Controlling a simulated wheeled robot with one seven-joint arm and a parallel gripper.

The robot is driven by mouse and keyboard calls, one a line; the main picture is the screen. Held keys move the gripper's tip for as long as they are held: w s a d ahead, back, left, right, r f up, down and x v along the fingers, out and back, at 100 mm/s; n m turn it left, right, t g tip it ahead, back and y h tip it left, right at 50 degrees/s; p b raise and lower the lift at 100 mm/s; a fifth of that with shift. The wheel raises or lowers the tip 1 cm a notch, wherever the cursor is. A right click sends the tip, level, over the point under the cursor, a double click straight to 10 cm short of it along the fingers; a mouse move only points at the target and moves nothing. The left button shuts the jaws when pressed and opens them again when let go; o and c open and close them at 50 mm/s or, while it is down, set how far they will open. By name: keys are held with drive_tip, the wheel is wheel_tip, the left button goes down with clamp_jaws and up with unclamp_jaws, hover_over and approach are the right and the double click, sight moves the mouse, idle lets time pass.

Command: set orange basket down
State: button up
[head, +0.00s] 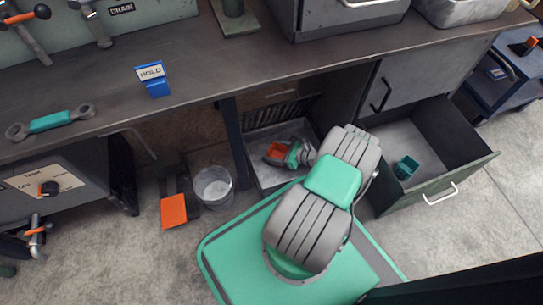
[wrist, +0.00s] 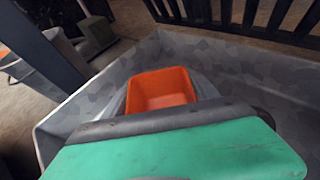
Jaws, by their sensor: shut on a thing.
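The orange basket (head: 275,150) is small and open-topped, and looks empty. It is low under the bench, within the outline of a grey open tray (head: 262,181). My gripper (head: 280,156) is shut on the basket. In the wrist view the basket (wrist: 161,88) looks upright between the fingers, with the tray's mottled grey wall (wrist: 243,52) around it. My gripper's green body hides the near part of the tray and the basket's near side. I cannot tell whether the basket touches the tray floor.
A bench leg (head: 238,145) stands just left of the tray, with a bucket (head: 213,187) and an orange-bladed pan (head: 173,211) beyond. A dark slatted rack (head: 277,114) is behind. At right, an open drawer (head: 440,170) holds a teal cup (head: 406,167).

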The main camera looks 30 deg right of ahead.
drive_tip(key=shift+f, duration=0.3)
drive_tip(key=shift+f, duration=0.15)
drive_tip(key=o, duration=1.4)
drive_tip(key=shift+c, duration=0.2)
drive_tip(key=p+v, duration=0.1)
drive_tip(key=v, duration=0.2)
drive_tip(key=p+v, duration=0.1)
drive_tip(key=v, duration=0.3)
drive_tip(key=shift+d+r, duration=0.1)
drive_tip(key=shift+r, duration=0.2)
drive_tip(key=shift+s+d, duration=0.1)
drive_tip(key=shift+s, duration=0.1)
